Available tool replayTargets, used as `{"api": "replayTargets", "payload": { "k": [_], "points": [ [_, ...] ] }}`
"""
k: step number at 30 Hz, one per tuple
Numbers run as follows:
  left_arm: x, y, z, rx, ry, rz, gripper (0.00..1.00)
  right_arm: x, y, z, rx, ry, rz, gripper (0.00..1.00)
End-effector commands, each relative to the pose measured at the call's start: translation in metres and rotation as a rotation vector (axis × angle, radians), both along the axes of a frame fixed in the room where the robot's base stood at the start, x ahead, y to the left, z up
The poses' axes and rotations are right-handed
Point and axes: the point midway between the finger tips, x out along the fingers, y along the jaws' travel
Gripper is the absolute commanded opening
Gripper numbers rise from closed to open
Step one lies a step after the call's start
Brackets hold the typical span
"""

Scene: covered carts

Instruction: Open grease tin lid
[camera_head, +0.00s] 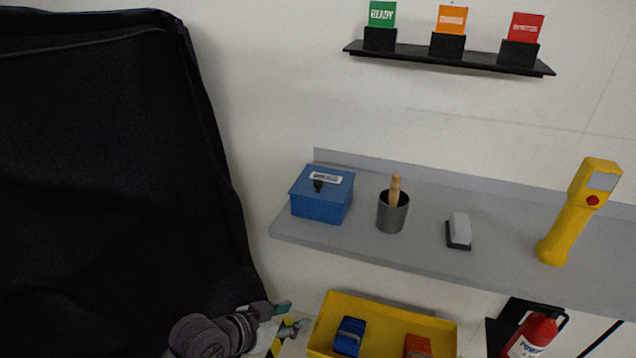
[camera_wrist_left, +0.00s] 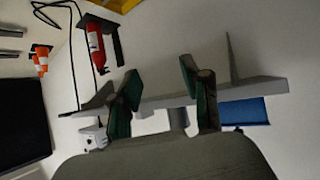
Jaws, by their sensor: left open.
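A blue square tin (camera_head: 321,205) with a blue lid (camera_head: 332,186) stands at the left end of the grey shelf (camera_head: 420,262). The lid has a white label and a black knob (camera_head: 318,186), and it sits shut on the tin. My left gripper (camera_head: 290,319) is open and empty, below the shelf and lower left of the tin, apart from it. In the left wrist view its green-tipped fingers (camera_wrist_left: 160,76) are spread, and part of a blue box, seemingly the tin (camera_wrist_left: 246,112), shows beyond the shelf at the right. My right gripper is not in view.
A grey cup (camera_head: 391,217) with a wooden handle stands right of the tin, then an eraser-like block (camera_head: 459,231) and a yellow handheld device (camera_head: 572,213). A yellow bin (camera_head: 328,328) is below the shelf. A black cover (camera_head: 110,180) fills the left.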

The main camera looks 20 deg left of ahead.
Motion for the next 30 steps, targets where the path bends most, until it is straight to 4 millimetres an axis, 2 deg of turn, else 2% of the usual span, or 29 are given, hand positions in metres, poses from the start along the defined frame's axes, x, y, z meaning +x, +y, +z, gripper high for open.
{"api": "replayTargets", "payload": {
  "k": [1, 6, 9, 12, 17, 20, 30],
  "points": [
    [0.019, 0.005, 0.016, -0.023, -0.07, -0.012, 0.47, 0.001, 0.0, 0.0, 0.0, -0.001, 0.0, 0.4],
    [0.078, 0.029, 0.077, -0.133, -0.31, -0.01, 0.47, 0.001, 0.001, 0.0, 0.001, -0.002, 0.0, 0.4],
    [0.106, 0.051, 0.116, -0.19, -0.439, 0.022, 0.47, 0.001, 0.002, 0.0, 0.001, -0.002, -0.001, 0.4],
    [0.122, 0.068, 0.141, -0.229, -0.521, 0.053, 0.47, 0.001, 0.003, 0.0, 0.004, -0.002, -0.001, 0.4],
    [0.136, 0.074, 0.154, -0.25, -0.56, 0.072, 0.47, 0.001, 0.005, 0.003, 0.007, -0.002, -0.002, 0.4],
    [0.149, 0.068, 0.156, -0.254, -0.56, 0.073, 0.47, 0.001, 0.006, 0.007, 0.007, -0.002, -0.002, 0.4],
    [0.214, 0.037, 0.155, -0.253, -0.557, 0.072, 0.47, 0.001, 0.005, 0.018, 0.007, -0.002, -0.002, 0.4]
  ]
}}
